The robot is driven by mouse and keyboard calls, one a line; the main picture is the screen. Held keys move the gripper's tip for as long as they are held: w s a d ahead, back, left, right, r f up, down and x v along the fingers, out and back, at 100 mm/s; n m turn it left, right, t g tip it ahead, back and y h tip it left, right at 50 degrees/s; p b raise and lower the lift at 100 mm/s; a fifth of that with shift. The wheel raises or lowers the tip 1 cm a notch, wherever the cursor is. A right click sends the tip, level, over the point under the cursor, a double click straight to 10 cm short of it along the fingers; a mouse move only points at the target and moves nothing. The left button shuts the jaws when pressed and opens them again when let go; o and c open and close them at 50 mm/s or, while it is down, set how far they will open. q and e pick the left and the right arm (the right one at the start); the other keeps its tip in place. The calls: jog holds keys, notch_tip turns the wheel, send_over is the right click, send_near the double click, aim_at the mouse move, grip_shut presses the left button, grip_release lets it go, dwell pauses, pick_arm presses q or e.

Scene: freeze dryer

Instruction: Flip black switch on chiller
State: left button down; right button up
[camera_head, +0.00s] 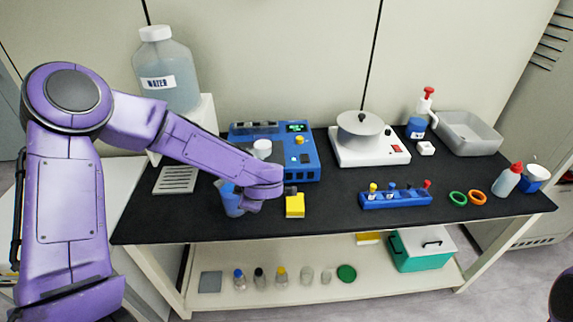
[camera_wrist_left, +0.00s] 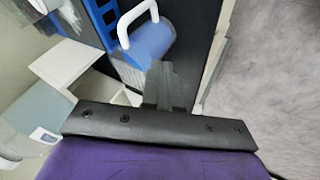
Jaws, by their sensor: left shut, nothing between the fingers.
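A blue box-shaped unit (camera_head: 309,172) stands at the back of the black bench, left of centre. It has a small green display (camera_head: 296,127) and a yellow knob (camera_head: 300,141); I take it to be the chiller. A small dark part (camera_head: 304,158) on its front may be the black switch, but it is too small to tell. My left arm crosses in front of the unit's left side. My left gripper (camera_wrist_left: 165,80) is shut and empty in the left wrist view, near a blue jug with a white handle (camera_wrist_left: 138,22). In the head view its fingertips are hidden. My right gripper is not in view.
The blue jug (camera_head: 229,203) stands beside my left wrist, with a yellow block (camera_head: 295,206) to the right. A hotplate with a pan (camera_head: 368,148), a blue rack (camera_head: 395,200) and a grey basin (camera_head: 468,133) stand further right. A water bottle (camera_head: 166,70) stands back left.

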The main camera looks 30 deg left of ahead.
pick_arm(q)
jog(key=s+d+f+m+t+h+b, duration=0.1)
jog(key=s+d+f+m+b, duration=0.1)
jog(key=s+f+m, duration=0.7)
jog(key=s+d+f+m+t+b, duration=0.15)
jog(key=s+f, duration=0.45)
jog(key=f, duration=0.7)
jog(key=s+f+m+g+h+b, duration=0.1)
jog(key=s+f+m+g, duration=0.2)
jog(key=s, duration=0.9)
notch_tip(320, 180, down, 2)
jog(key=shift+s+d+f+m+h, duration=0.25)
jog(key=shift+s+d+m+h, duration=0.15)
jog(key=shift+m, duration=0.45)
